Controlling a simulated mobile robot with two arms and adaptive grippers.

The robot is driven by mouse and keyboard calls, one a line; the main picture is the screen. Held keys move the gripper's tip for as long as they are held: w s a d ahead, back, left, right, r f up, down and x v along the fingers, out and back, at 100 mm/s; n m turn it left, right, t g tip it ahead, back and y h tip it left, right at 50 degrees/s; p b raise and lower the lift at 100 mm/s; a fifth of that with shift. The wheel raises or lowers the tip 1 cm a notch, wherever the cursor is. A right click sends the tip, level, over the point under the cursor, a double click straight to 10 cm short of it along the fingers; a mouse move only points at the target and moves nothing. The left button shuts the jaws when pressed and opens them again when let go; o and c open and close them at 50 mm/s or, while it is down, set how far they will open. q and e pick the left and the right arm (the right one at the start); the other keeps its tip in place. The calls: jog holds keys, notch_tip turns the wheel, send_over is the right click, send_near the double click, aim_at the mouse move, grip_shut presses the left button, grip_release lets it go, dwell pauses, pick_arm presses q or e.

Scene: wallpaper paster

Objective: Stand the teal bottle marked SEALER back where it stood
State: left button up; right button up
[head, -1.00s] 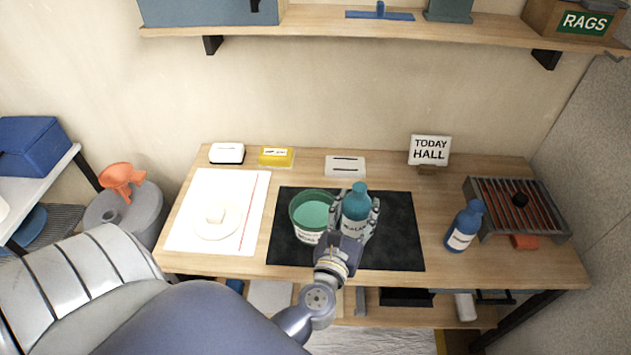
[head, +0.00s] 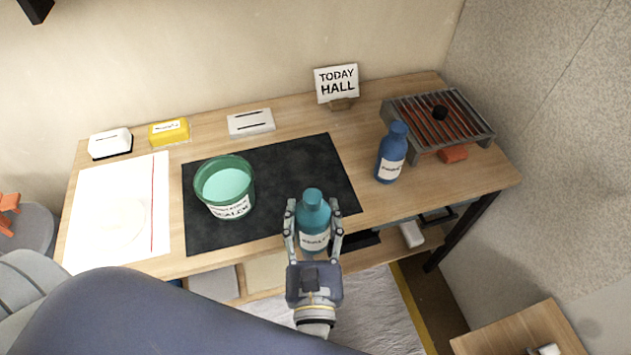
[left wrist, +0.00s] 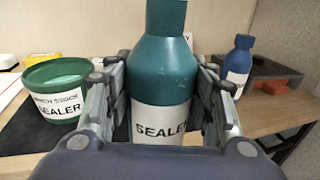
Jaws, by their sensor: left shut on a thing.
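The teal bottle (head: 314,218) has a white label; in the left wrist view the bottle (left wrist: 165,70) stands upright between the fingers, and its label shows most of SEALER. My left gripper (head: 313,235) is shut on it. In the head view the bottle overlaps the front right part of the black mat (head: 215,235) and the table's front edge. I cannot tell how high its base is. The green tub (head: 225,188) of teal liquid sits on the mat; its label reads SEALER in the left wrist view (left wrist: 58,95). My right gripper is not in view.
A blue bottle (head: 391,155) stands right of the mat, near a grill-like rack (head: 470,120). A TODAY HALL sign (head: 337,83) stands at the back. White paper (head: 90,190) lies at left. Bare wood (head: 365,195) shows between mat and blue bottle.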

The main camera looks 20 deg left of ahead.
pick_arm(q)
jog(key=w+a+f, duration=0.1)
jog(key=w, duration=0.3)
jog(key=w+a+f, duration=0.1)
jog(key=w+f, duration=0.1)
jog(key=w, duration=0.3)
jog(key=w+a+f, duration=0.2)
jog(key=w, duration=0.3)
jog(key=shift+w, duration=0.25)
jog(key=shift+r, duration=0.1)
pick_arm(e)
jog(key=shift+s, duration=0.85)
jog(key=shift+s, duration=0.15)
pick_arm(q)
jog(key=shift+f+b, duration=0.2)
jog(key=shift+b, duration=0.1)
jog(key=o, duration=1.3)
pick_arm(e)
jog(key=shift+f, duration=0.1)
